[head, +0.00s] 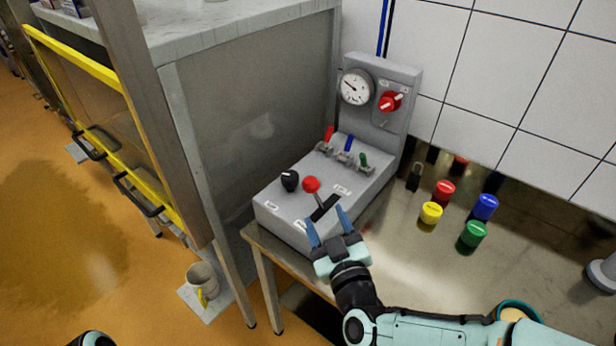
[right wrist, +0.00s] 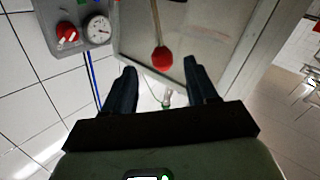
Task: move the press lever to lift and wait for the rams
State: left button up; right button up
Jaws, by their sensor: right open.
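The press lever is a thin rod with a red ball knob (head: 311,184), rising from a dark slot (head: 327,206) in the sloped top of the grey control box (head: 283,215). My right gripper (head: 326,216) is open and empty at the near edge of the box, just in front of the lever. In the right wrist view the red knob (right wrist: 163,58) appears between the two spread fingers (right wrist: 160,85), apart from both. The rams are not identifiable in these views. My left gripper is not in view.
A black knob (head: 290,180) sits left of the lever. Red, blue and green small levers (head: 345,155) stand behind it, below a gauge (head: 356,87) and red switch (head: 390,101). Several coloured pots, including a yellow one (head: 431,213), stand right on the metal bench (head: 400,260).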

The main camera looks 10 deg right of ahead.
aim_at(317, 196)
jog(key=w+p, duration=0.1)
jog(key=w, duration=1)
jog(key=shift+w+a, duration=0.2)
jog(key=shift+w, duration=0.15)
jog(key=c, duration=0.9)
jog(key=shift+r, duration=0.1)
grip_shut()
